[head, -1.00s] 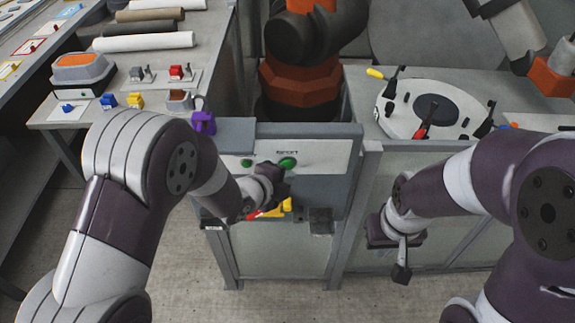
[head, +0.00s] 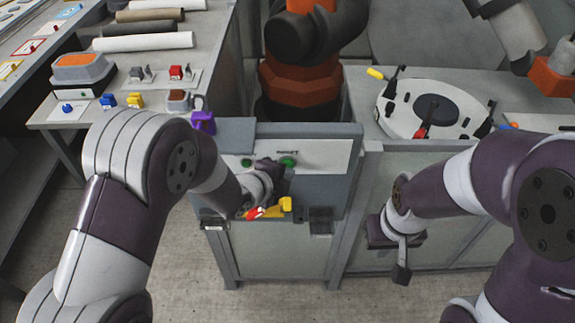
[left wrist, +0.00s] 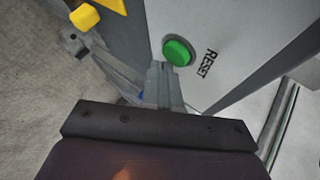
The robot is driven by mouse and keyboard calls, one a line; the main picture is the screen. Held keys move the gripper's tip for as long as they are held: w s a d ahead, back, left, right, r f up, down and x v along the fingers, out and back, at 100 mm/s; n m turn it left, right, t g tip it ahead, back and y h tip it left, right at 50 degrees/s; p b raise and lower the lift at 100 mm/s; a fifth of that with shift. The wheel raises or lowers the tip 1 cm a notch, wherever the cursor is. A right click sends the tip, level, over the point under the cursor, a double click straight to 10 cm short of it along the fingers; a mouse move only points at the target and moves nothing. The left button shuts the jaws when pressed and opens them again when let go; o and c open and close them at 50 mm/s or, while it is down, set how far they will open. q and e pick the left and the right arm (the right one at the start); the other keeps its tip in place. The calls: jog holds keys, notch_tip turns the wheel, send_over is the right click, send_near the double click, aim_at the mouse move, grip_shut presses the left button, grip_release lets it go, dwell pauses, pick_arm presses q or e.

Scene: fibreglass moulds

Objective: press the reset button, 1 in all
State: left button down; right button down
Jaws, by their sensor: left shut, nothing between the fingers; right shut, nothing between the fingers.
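The green reset button (head: 289,160) sits on the white panel (head: 325,155) of the grey cabinet, under a dark label. In the left wrist view the round green button (left wrist: 178,52) shows beside the word RESET (left wrist: 208,63). My left gripper (head: 284,169) is shut and empty, just in front of the button and covering its lower left part. In the left wrist view the closed fingertips (left wrist: 158,68) appear at the button's near edge; I cannot tell whether they touch it. My right gripper (head: 401,273) is shut and empty, low at the right, away from the panel.
A second green button (head: 246,162) is on the panel to the left. A yellow part (head: 286,204) and a red part (head: 254,212) are below my left gripper. A purple object (head: 203,122) stands by the cabinet's left corner. A white round mould (head: 405,118) lies on the right bench.

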pick_arm(q)
jog(key=shift+w, duration=0.45)
dwell(0.3)
jog(key=shift+s, duration=0.1)
jog(key=shift+s+b, duration=0.35)
jog(key=shift+s, duration=0.4)
jog(key=s+b, duration=0.1)
jog(key=s, duration=0.4)
dwell(0.3)
dwell(0.7)
